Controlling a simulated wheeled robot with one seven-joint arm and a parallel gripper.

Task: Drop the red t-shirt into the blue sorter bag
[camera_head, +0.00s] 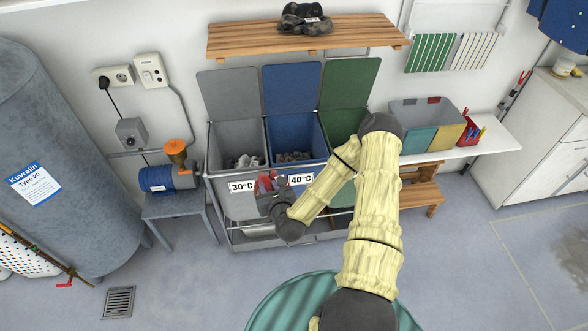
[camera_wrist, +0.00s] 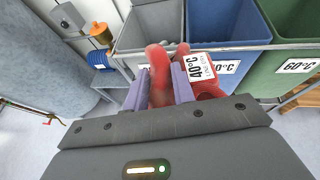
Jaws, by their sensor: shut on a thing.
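My gripper (camera_head: 270,186) is shut on the red t-shirt (camera_head: 266,181) in front of the sorter, near the border between the grey and blue bags. In the wrist view the t-shirt (camera_wrist: 158,75) is bunched between two purple fingers, with a white 40°C tag (camera_wrist: 201,66) at its right. The blue sorter bag (camera_head: 310,128) is the middle one, open, with its lid (camera_head: 291,88) raised. It holds some grey laundry. The blue bag also shows in the wrist view (camera_wrist: 222,20), ahead and right of the gripper.
The grey bag (camera_head: 229,138) on the left also holds laundry. The green bag (camera_head: 342,122) on the right is partly hidden by my arm. A wooden shelf (camera_head: 240,40) hangs above the lids.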

